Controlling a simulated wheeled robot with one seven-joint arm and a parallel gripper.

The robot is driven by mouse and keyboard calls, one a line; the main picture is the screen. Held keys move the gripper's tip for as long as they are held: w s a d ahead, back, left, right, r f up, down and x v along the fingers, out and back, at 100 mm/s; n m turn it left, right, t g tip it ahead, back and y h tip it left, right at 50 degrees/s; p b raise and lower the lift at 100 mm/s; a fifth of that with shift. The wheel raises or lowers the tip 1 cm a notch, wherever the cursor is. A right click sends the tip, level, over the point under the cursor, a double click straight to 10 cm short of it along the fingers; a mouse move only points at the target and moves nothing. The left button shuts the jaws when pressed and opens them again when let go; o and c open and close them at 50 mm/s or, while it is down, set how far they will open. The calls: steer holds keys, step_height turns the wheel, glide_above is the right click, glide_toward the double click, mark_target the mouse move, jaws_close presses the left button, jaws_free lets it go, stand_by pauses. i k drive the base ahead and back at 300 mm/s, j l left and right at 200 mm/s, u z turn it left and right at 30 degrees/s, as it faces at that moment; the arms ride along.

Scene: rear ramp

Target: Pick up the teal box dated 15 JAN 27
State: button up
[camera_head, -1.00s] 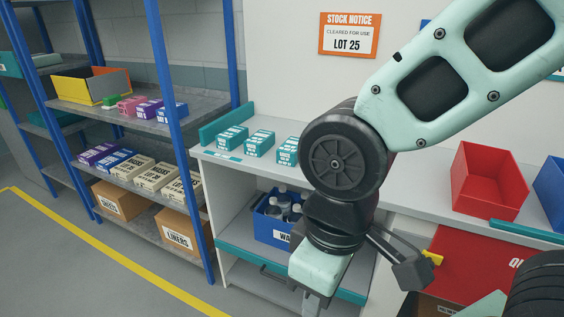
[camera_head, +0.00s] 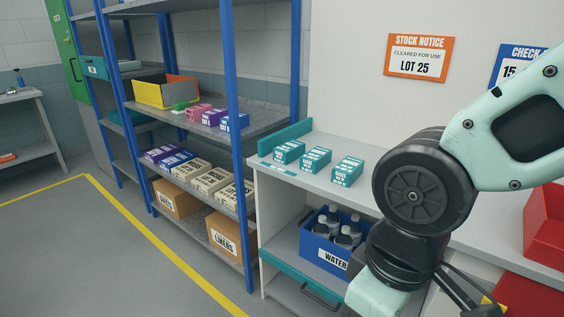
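Three teal boxes with white labels stand in a row on the white counter: a left one (camera_head: 289,151), a middle one (camera_head: 316,159) and a right one (camera_head: 347,171). Their print is too small to read, so I cannot tell which is dated 15 JAN 27. My arm fills the right side of the head view. Its end points down in front of the counter, to the right of the boxes and apart from them. The fingers of my gripper are mostly cut off by the bottom edge, so their opening is not shown.
A blue WATER bin (camera_head: 322,260) with bottles sits under the counter (camera_head: 400,205). A blue-framed shelf (camera_head: 270,122) with boxes stands left. A red bin (camera_head: 546,228) is at right. A stock notice (camera_head: 417,57) reads LOT 25. The floor at left is clear.

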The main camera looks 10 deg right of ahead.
mark_target(315, 160)
steer(key=i+j+z, duration=0.1)
steer(key=i, duration=0.3)
steer(key=i+j+z, duration=0.1)
steer(key=i+j, duration=0.15)
steer(key=i, duration=0.15)
steer(key=i+j+z, duration=0.1)
steer(key=i+j, duration=0.15)
steer(key=i, duration=0.15)
